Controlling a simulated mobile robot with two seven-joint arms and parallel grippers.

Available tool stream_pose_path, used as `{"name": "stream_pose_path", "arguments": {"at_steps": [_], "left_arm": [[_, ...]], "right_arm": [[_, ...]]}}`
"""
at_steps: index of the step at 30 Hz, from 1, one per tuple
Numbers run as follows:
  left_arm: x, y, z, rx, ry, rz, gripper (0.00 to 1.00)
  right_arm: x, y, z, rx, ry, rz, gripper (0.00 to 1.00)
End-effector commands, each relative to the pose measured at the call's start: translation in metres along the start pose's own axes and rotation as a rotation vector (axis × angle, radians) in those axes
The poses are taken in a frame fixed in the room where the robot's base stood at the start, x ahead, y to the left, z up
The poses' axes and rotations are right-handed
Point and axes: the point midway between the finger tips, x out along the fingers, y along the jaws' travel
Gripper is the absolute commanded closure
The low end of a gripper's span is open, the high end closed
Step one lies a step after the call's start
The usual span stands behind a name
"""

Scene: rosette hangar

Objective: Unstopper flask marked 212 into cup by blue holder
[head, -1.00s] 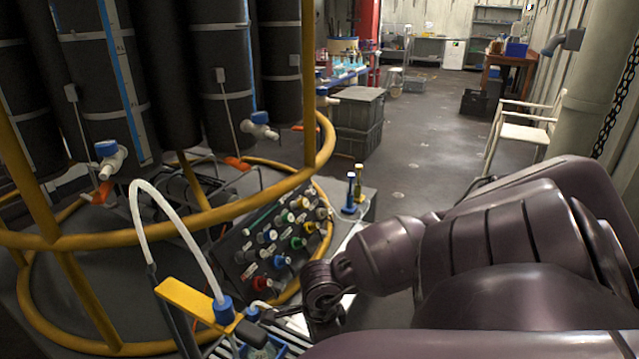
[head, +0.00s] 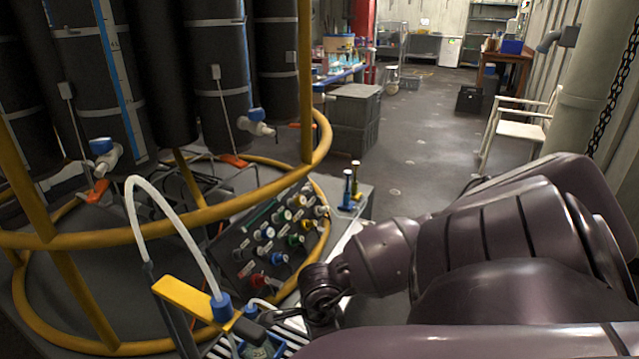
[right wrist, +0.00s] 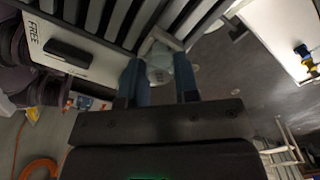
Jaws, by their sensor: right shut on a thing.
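My right gripper (head: 287,312) is low in the head view, beside the slatted rack (head: 225,346). In the right wrist view its two blue-grey fingers (right wrist: 161,76) are shut on a pale translucent thing (right wrist: 160,63), which lies partly between them. I cannot tell whether this is the flask or its stopper. No 212 mark can be read in either view. A small blue holder (head: 262,352) shows at the bottom edge of the head view, mostly cut off. I cannot make out a cup beside it. My left gripper is not in view.
A white tube with a blue collar (head: 221,307) arches beside a yellow bar (head: 190,297), close to my right gripper. A yellow ring rail (head: 200,215) and a sloped panel of coloured caps (head: 268,240) stand beyond. The wrist view shows a plate marked FREE (right wrist: 50,60).

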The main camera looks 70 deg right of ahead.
Motion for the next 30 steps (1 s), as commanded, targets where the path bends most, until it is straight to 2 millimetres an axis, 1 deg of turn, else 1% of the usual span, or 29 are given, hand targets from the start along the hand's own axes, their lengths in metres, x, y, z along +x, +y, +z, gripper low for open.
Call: {"name": "stream_pose_path", "arguments": {"at_steps": [4,5,10,11,16,17,22,30], "left_arm": [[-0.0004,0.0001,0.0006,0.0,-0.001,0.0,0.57],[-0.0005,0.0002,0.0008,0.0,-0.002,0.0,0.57],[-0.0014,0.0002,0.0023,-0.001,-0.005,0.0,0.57],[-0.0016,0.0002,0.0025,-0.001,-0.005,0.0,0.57],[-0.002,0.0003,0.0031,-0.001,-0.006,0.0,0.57],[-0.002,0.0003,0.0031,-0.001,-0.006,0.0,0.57],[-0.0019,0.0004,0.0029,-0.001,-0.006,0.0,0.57],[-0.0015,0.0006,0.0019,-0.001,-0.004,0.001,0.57]], "right_arm": [[0.0,0.0,0.0001,0.0,0.0,0.0,0.84],[0.0,0.0,0.0001,0.0,0.0,0.0,0.7],[-0.0001,0.0,0.0001,0.0,0.0,0.0,0.44],[-0.0001,0.0,0.0001,0.0,0.0,0.0,0.42],[-0.0001,0.0,0.0,0.0,0.0,0.0,0.42],[-0.0001,0.0,0.0,0.0,0.0,0.0,0.38],[-0.0001,0.0,0.0,0.0,0.0,0.0,0.12],[-0.0003,-0.0001,0.0,0.0,0.0,-0.001,0.12]]}}
